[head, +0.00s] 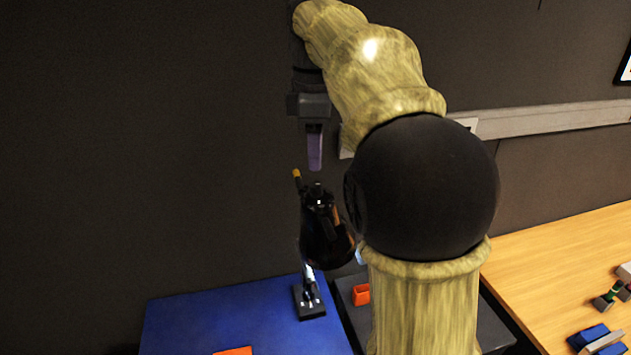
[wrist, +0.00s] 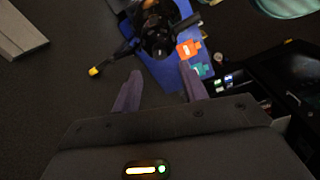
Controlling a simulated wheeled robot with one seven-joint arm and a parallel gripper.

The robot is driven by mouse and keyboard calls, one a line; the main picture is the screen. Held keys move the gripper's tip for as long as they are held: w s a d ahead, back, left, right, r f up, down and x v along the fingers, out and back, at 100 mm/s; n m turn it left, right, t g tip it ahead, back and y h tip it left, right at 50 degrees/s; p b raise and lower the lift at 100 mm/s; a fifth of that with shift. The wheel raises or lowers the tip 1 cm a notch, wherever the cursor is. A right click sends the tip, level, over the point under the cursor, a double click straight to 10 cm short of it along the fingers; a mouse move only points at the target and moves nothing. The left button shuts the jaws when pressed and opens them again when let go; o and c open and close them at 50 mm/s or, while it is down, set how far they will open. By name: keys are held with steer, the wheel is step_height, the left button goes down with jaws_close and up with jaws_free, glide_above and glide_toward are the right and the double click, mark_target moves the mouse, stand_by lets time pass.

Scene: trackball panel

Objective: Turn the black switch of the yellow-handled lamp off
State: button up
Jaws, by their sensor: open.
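A black desk lamp (head: 322,240) with a small yellow-tipped handle (head: 297,174) stands on a blue surface, its base (head: 309,302) near the back edge. The lamp head (wrist: 157,28) also shows at the top of the wrist view, with its yellow handle tip (wrist: 94,71) to the left. My gripper (head: 315,168) points down just above the lamp, apart from it. In the wrist view its two purple-grey fingers (wrist: 160,83) are spread with nothing between them. I cannot make out the black switch clearly.
The blue surface (head: 190,318) holds an orange piece (head: 233,351). A dark tray (head: 345,290) with a red-orange block (head: 361,294) stands right of the lamp. A wooden table (head: 560,255) with small items lies further right. A dark wall is behind.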

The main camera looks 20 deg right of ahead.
mark_target(315, 184)
steer(key=f, duration=0.7)
steer(key=shift+w, duration=0.2)
steer(key=shift+c, duration=0.2)
jaws_close()
